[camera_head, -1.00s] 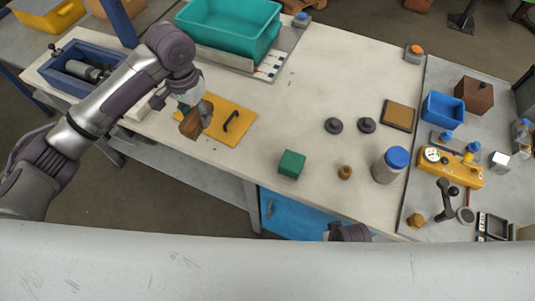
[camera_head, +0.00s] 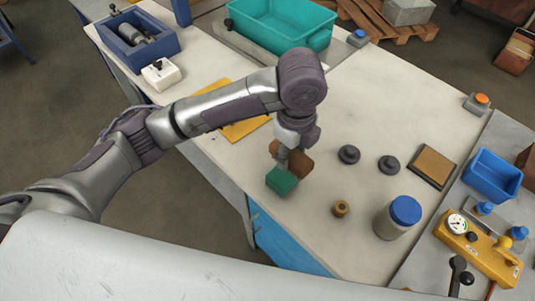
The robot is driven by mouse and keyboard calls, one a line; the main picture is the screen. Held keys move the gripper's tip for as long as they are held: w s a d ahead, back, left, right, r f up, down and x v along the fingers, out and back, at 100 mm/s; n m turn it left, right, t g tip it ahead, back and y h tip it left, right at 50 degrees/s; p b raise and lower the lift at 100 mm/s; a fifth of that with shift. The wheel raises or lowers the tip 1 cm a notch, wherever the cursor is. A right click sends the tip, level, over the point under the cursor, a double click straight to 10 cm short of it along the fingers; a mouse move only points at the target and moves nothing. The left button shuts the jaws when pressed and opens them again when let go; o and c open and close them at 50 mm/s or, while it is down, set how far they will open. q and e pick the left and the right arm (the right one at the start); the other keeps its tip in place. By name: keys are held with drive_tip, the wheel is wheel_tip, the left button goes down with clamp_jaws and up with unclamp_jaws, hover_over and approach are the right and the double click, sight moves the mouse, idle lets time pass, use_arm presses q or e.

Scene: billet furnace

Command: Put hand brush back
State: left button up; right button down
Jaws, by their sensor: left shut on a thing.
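My left gripper (camera_head: 288,148) is shut on a brown block-like thing, which I take to be the hand brush (camera_head: 298,163). The gripper covers part of it, and its bristles cannot be made out. It is right above or behind the green block (camera_head: 281,181) in the picture; I cannot tell if they touch. The yellow board (camera_head: 243,128) lies on the bench to the left, partly hidden behind my left arm. My right gripper is not in view.
On the pale bench (camera_head: 330,215) are two dark round knobs (camera_head: 349,154), a small brass piece (camera_head: 340,208), a blue-lidded jar (camera_head: 398,217) and a brown pad (camera_head: 432,167). A teal bin (camera_head: 280,25) stands at the back. The bench between knobs and bin is clear.

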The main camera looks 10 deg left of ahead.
use_arm(q)
drive_tip(key=w+a+f, duration=0.2)
drive_tip(key=w+a+f+p, duration=0.1)
drive_tip(key=w+a+f, duration=0.1)
drive_tip(key=a, duration=0.1)
drive_tip(key=w+a+f, duration=0.2)
drive_tip(key=w+a, duration=0.1)
drive_tip(key=shift+f+p, duration=0.1)
drive_tip(key=shift+p, duration=0.25)
wheel_tip(320, 180, down, 3)
drive_tip(key=shift+f+p, duration=0.1)
drive_tip(key=shift+p, duration=0.4)
drive_tip(key=shift+f, duration=0.4)
drive_tip(key=shift+f, duration=0.1)
drive_tip(key=o, duration=1)
wheel_tip(320, 180, up, 12)
drive_tip(key=shift+r+b, duration=0.15)
drive_tip(key=shift+b, duration=1)
